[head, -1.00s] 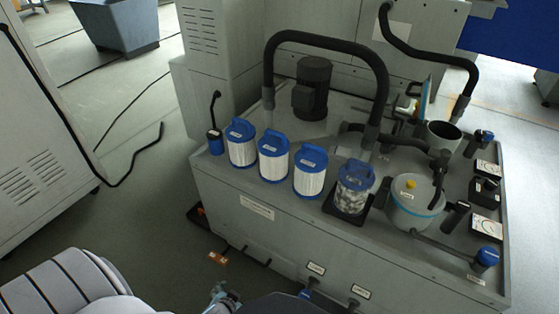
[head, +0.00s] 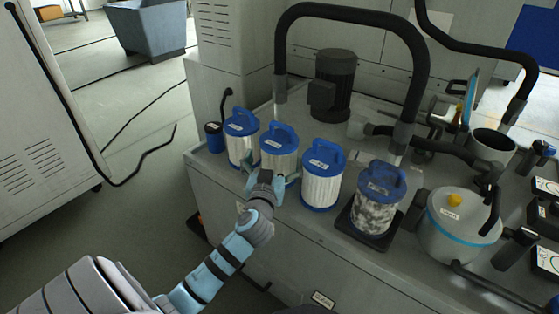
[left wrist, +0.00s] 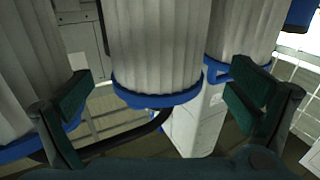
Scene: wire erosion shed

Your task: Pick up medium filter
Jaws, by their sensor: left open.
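Three white pleated filters with blue handled caps stand in a row along the machine top's front edge: a left one (head: 241,148), a middle one (head: 280,160) and a right one (head: 321,190). Their labels are too small to read, so I cannot tell which is medium. My left gripper (head: 272,176) is open in front of the middle filter, hiding its lower part. In the left wrist view, a white pleated filter (left wrist: 155,45) with a blue rim appears between the spread green fingers (left wrist: 163,105), with neighbouring filters on both sides. My right gripper is not in view.
A grey-stained filter (head: 378,208) stands in a black tray (head: 372,237) to the right. A lidded pot (head: 455,228) with a blue band, a black hose arch (head: 350,12) and a dark motor (head: 333,85) crowd the machine top (head: 230,185). Neighbouring filters leave narrow gaps.

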